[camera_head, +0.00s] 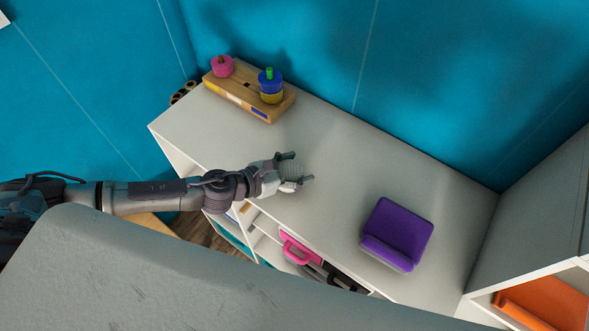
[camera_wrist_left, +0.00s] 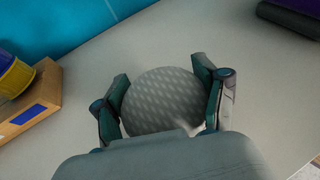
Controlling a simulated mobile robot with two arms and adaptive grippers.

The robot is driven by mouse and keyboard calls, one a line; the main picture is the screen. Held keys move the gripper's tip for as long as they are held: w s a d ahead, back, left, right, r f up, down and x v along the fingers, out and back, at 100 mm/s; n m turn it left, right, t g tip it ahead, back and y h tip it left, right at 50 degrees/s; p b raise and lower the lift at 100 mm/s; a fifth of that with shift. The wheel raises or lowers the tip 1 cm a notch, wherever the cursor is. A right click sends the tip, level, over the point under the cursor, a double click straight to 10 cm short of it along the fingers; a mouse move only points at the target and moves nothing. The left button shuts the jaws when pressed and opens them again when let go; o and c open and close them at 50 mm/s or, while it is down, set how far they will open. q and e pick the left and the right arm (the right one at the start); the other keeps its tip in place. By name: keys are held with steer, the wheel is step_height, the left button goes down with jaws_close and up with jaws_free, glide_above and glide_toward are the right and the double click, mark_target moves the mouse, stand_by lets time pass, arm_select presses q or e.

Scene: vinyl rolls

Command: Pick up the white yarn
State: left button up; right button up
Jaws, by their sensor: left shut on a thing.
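The white yarn (camera_head: 291,169) is a round, pale grey-white ball with a woven pattern. In the left wrist view the yarn (camera_wrist_left: 165,98) fills the space between the two fingers. My left gripper (camera_head: 299,168) reaches in from the left over the white shelf top and is shut on the yarn, one finger on each side of it. In the left wrist view the fingers of my left gripper (camera_wrist_left: 165,95) touch its sides. I cannot tell whether the yarn still rests on the surface. My right gripper is not in view.
The white shelf top (camera_head: 350,165) is mostly clear around the gripper. A wooden stand (camera_head: 246,98) with pink and blue-yellow pieces is at the back left. A purple box (camera_head: 397,234) lies to the right. A blue wall (camera_head: 450,80) stands behind. Pink-handled items (camera_head: 297,248) sit in the shelf below.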

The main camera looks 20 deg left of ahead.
mark_target(299, 168)
arm_select(q)
steer(key=r, duration=0.2)
steer(key=d+r, duration=0.1)
steer(key=r, duration=0.1)
steer(key=shift+s+r+p, duration=0.15)
steer(key=shift+s+p, duration=0.05)
steer(key=shift+p, duration=0.1)
steer(key=s+d+r, duration=0.6)
steer(key=d, duration=0.2)
steer(key=shift+s+d, duration=0.2)
steer(key=shift+d, duration=0.05)
